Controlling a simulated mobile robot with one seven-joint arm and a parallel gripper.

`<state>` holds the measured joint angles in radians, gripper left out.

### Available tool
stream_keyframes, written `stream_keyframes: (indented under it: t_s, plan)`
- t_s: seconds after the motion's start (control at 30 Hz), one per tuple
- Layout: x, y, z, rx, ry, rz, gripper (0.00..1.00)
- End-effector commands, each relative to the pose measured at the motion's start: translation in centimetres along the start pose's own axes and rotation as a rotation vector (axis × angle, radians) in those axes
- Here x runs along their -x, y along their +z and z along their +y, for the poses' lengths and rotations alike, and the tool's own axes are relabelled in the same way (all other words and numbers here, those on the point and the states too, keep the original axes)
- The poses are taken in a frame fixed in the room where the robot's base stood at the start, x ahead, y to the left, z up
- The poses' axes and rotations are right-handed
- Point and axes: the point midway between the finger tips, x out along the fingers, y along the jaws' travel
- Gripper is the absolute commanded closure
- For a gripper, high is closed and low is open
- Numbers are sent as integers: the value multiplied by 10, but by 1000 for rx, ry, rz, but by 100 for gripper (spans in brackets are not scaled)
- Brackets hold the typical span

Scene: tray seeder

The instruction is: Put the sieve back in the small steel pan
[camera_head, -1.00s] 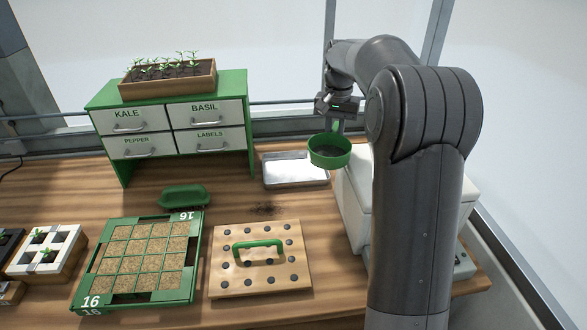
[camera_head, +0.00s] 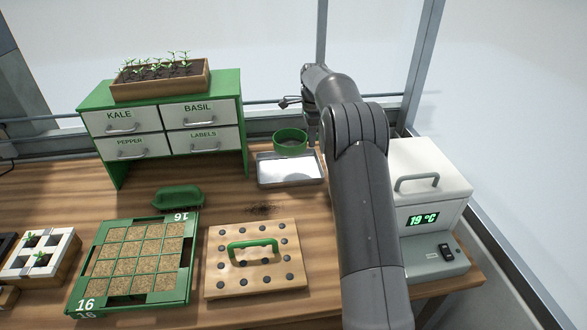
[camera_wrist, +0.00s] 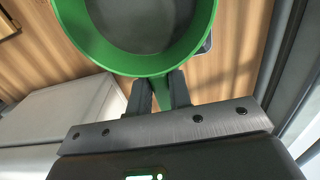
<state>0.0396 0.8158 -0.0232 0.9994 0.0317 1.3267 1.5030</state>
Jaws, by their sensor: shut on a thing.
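The sieve (camera_head: 290,146) is a round green ring with a dark mesh; it fills the top of the wrist view (camera_wrist: 185,62). My gripper (camera_wrist: 160,90) is shut on its short green handle. In the head view my gripper (camera_head: 312,132) is partly hidden by my arm, at the right side of the sieve. The small steel pan (camera_head: 290,180) is a shallow rectangular tray on the table. The sieve appears over its back edge; its height above the pan is hard to tell. In the wrist view the sieve hides nearly all of the pan.
A white box with a 19 °C display (camera_head: 428,170) stands right of my arm. A green cabinet with white drawers (camera_head: 160,130) stands left of the pan. A peg board with a green handle (camera_head: 225,285) and a seed tray (camera_head: 192,226) lie in front. Dark crumbs (camera_head: 264,209) lie before the pan.

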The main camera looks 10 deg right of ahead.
Motion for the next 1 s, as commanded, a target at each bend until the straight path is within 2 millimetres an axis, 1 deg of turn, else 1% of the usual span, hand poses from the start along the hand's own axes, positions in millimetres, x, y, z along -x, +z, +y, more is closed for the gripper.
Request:
stream_keyframes:
  t_s: [0.03, 0.13, 0.23, 0.43, 0.63, 0.7, 0.87, 0.9, 1.0]
  plan:
    - [-10, 0, 0, -6, 3, 0, 100]
    - [-27, 0, 0, -7, 2, -1, 100]
    - [-40, 0, 0, -6, 1, -2, 100]
    - [-56, 0, 0, -5, 1, -1, 100]
    - [-89, -1, 0, -5, 2, -1, 100]
    - [-94, -1, 0, -4, 1, -1, 100]
    - [-95, -1, 0, -4, 1, -1, 100]
    - [-96, -1, 0, -4, 2, -1, 81]
    - [-96, -1, 0, -4, 2, -1, 73]
